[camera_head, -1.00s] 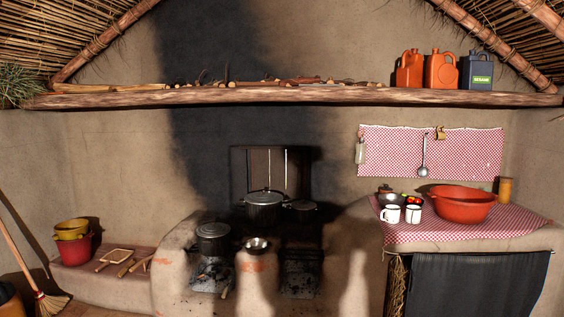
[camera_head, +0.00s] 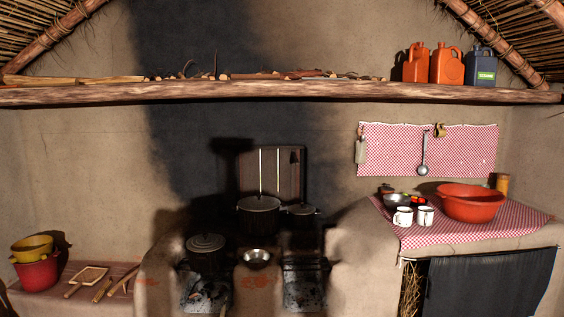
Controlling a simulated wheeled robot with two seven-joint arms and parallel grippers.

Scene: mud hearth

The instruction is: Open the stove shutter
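The stove shutter (camera_head: 284,176) is a panel of upright brown wooden planks in the dark, sooty wall behind the stove. It looks closed, with thin bright slits of light between its planks. Its lower part is hidden behind a lidded grey pot (camera_head: 259,207). I cannot make out a handle or hinges for certain. Neither of my grippers is in view.
The mud stove (camera_head: 345,255) stands in front of the shutter, with another dark pot (camera_head: 206,247), a metal bowl (camera_head: 257,257) and a pan (camera_head: 302,210). A log shelf (camera_head: 300,91) runs above. A red basin (camera_head: 470,203) stands on the right counter.

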